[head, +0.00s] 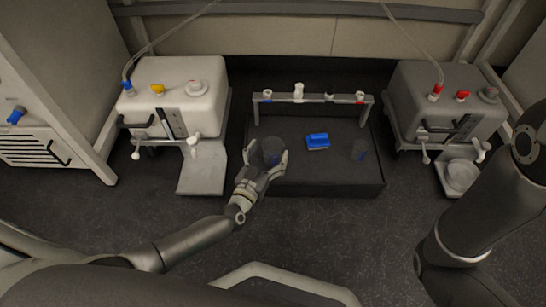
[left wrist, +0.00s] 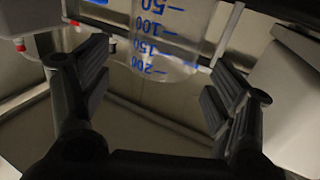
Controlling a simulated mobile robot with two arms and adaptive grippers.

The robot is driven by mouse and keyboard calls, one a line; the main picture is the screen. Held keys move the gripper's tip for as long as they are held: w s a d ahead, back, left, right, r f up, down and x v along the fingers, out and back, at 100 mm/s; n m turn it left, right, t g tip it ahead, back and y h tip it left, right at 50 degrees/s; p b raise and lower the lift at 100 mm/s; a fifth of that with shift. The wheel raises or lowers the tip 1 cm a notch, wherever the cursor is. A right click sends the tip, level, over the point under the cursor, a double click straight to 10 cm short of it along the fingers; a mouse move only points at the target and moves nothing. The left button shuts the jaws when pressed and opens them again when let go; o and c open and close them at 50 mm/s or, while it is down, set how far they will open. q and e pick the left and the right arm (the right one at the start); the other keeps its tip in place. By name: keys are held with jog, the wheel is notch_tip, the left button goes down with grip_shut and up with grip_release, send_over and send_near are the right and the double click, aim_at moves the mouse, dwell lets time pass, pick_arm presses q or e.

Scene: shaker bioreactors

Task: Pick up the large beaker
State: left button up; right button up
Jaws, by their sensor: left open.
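The large beaker (head: 272,147) is clear glass and stands at the left of the dark tray, partly hidden by my left gripper. In the left wrist view the beaker (left wrist: 160,42) shows blue marks from 50 to 200 and lies between and beyond the two fingers. My left gripper (head: 264,159) is open, with a finger to either side of the beaker in the head view. In the left wrist view the gripper (left wrist: 155,92) shows a wide gap between its fingers; I see no contact with the glass. My right gripper is out of view.
A smaller clear beaker (head: 360,151) and a blue block (head: 317,141) are on the dark tray (head: 320,187). A rack (head: 312,97) with several capped vials spans its back. A white bioreactor (head: 182,100) stands left and a grey one (head: 445,100) right.

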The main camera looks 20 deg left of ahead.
pick_arm(q)
jog(key=shift+w+d+b, duration=0.1)
jog(key=shift+w+b, duration=0.25)
jog(key=shift+w, duration=0.8)
jog(key=c, duration=1.1)
